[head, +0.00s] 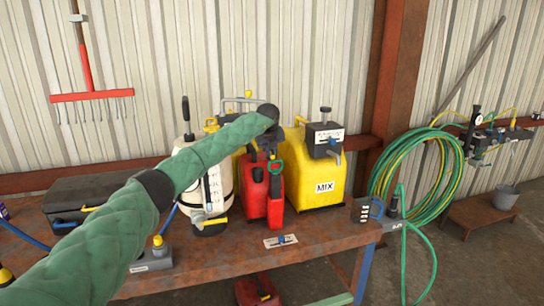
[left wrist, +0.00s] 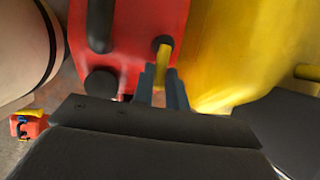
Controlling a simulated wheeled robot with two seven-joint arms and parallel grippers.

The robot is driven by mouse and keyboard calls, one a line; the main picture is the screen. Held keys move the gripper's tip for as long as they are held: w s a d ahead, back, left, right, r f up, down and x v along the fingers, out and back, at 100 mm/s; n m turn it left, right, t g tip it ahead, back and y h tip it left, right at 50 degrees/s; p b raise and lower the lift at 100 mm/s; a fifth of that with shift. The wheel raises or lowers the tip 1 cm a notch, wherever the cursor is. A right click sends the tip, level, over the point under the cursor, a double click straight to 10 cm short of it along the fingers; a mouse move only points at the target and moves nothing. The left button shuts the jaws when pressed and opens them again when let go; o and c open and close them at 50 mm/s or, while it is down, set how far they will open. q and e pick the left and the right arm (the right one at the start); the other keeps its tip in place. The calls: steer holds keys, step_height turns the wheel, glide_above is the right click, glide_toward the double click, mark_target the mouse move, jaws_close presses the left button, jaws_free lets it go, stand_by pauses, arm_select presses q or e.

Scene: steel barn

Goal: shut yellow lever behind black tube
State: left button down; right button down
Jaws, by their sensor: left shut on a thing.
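My left gripper (head: 270,150) reaches down over the top of the red container (head: 255,192) in the head view. In the left wrist view its two blue-grey fingers (left wrist: 164,88) are shut on a short yellow lever (left wrist: 164,62) with a dark collar at its far end. The lever stands against the red body (left wrist: 130,45). A black tube-like part (left wrist: 100,25) lies left of the lever, with a gap between them. In the head view my wrist and gripper hide the lever. My right gripper is not in view.
The yellow MIX tank (head: 318,175) stands close on the right, a white sprayer (head: 212,185) on the left. Coiled green hose (head: 415,170) hangs at the right. The rusty bench (head: 325,232) has bare room at its front. A grey case (head: 95,190) is at left.

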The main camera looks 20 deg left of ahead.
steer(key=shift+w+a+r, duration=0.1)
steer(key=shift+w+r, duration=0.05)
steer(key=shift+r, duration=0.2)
arm_select(q)
steer(key=c, duration=1.4)
jaws_free()
steer(key=shift+a, duration=0.1)
steer(key=shift+r, duration=0.1)
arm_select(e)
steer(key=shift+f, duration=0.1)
